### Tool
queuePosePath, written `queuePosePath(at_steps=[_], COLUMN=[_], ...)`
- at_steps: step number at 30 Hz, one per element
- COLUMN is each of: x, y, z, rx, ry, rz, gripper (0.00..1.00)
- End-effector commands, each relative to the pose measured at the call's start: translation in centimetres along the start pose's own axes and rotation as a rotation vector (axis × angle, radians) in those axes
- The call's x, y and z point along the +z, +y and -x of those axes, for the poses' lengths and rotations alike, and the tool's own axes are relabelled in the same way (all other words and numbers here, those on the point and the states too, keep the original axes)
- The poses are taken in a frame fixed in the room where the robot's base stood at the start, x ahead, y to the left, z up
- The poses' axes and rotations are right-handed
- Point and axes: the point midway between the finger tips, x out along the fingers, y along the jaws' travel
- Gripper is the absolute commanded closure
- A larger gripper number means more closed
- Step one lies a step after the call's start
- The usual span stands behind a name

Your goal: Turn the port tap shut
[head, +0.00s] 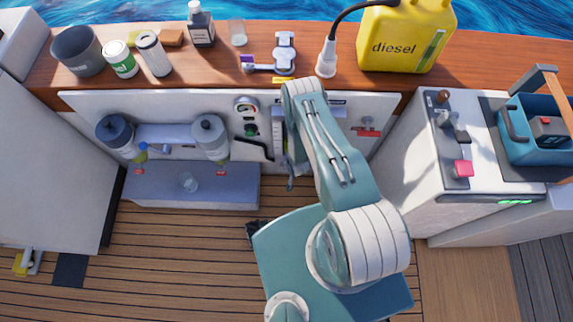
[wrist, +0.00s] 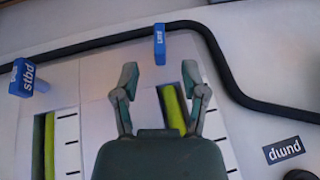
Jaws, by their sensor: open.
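My gripper (wrist: 160,74) is open, with one finger on each side of the line to this handle. The handle lies just beyond the fingertips, and nothing is held between them. A second blue handle marked "stbd" (wrist: 24,78) stands to the left. A yellow-green gauge strip (wrist: 172,108) shows between my fingers, and another (wrist: 49,145) is at the left. In the head view my arm hides the port handle and most of the gripper.
The black hose (wrist: 90,44) curves past the handles and down the right. An inverted label (wrist: 284,150) sits at lower right. In the head view, two grey filter canisters (head: 210,137) stand left of my arm. A yellow diesel can (head: 405,38) stands on the wooden ledge above.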

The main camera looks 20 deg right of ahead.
Motion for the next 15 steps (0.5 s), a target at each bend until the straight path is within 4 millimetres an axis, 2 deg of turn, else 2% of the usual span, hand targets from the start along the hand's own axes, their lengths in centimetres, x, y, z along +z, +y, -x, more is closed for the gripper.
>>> queuePosePath(at_steps=[7,15], x=[0.1,0.1], y=[-0.1,-0.1], z=[-3.2,-4.5], rx=[0.001,0.002], ry=[0.001,0.0], rz=[0.002,0.001], gripper=[0.44,0.44])
